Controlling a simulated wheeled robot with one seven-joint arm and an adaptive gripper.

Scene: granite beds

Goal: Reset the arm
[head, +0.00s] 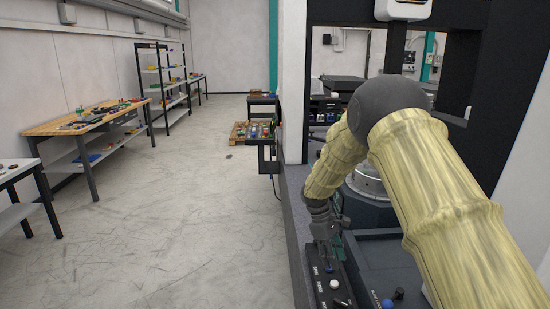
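My arm (430,190), in a pale yellow ribbed cover, enters at the lower right. It rises to a dark grey elbow (387,103) and bends back down to the left. My gripper (328,252) is small and dark at the end of the forearm, pointing down. It is over or beside the far end of a black control panel (318,290). I cannot tell whether it touches the panel, or whether its fingers are open or shut.
The panel has a white knob (335,284) and a blue knob (330,268). A large machine with a black frame (480,60) surrounds the arm on the right. A wooden-topped workbench (85,120) and shelves (165,85) line the left wall.

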